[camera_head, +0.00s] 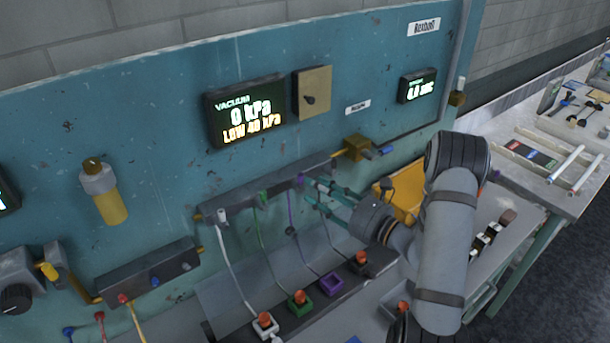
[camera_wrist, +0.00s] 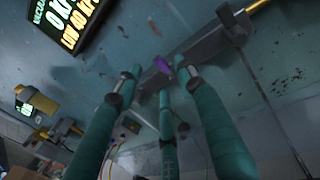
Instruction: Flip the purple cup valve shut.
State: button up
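The purple valve lever (camera_head: 300,181) sits on the grey manifold bar (camera_head: 240,193) on the teal panel, above the purple cup (camera_head: 332,283). In the wrist view the purple lever (camera_wrist: 163,65) shows between and just beyond my fingertips, pointing up and left from the bar (camera_wrist: 197,45). My gripper (camera_head: 317,192) has teal fingers, spread apart and empty, close in front of the lever. It also shows in the wrist view (camera_wrist: 155,88). I cannot tell whether a finger touches the lever. A green lever (camera_head: 263,198) and a white lever (camera_head: 222,215) stand further left on the bar.
White (camera_head: 264,323), green (camera_head: 300,303) and black (camera_head: 362,263) cups with orange tops stand below, with hoses rising to the bar. The vacuum display (camera_head: 245,111) reads 0 kPa, low 40 kPa.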

aim_at(301, 180)
jog(key=p+x, duration=0.1)
jog(key=x, duration=0.3)
jog(key=shift+s+a+r+p, duration=0.1)
jog(key=shift+a+r+p, duration=0.1)
jog(key=shift+p, duration=0.15)
jog(key=shift+w+a+f, duration=0.2)
jog(key=shift+w, duration=0.15)
grip_shut()
